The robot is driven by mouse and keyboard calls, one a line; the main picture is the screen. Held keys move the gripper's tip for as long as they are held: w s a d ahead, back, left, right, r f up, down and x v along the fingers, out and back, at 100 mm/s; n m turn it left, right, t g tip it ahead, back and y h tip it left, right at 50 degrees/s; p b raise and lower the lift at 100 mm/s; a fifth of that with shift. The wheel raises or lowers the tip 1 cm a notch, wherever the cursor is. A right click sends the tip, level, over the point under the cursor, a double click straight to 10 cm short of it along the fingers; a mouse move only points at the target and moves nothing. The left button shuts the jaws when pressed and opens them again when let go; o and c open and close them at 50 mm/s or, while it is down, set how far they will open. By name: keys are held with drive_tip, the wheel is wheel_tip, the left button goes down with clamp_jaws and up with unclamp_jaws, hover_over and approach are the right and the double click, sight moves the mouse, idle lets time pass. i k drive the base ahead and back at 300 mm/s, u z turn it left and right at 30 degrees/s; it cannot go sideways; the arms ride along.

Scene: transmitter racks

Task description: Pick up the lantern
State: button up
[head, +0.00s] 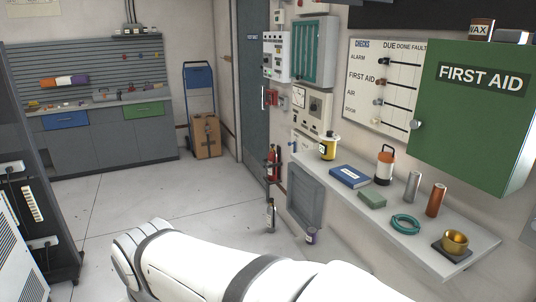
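The likely lantern (384,168) is a small orange and white cylinder with a dark carrying handle on top. It stands upright on the wall shelf (455,232) at the right in the head view, towards the back edge. A blue book lies to its left and a grey cylinder stands to its right. Nothing touches its handle. My white arm crosses the bottom of the view, below and left of the shelf, apart from the lantern. My gripper does not show.
A green first aid cabinet (475,115) juts out above the shelf's right part.

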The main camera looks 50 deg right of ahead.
sight(386, 160)
drive_tip(key=u, duration=0.05)
drive_tip(key=i, duration=1.85)
drive_tip(key=z, duration=3.35)
drive_tip(key=i, duration=1.5)
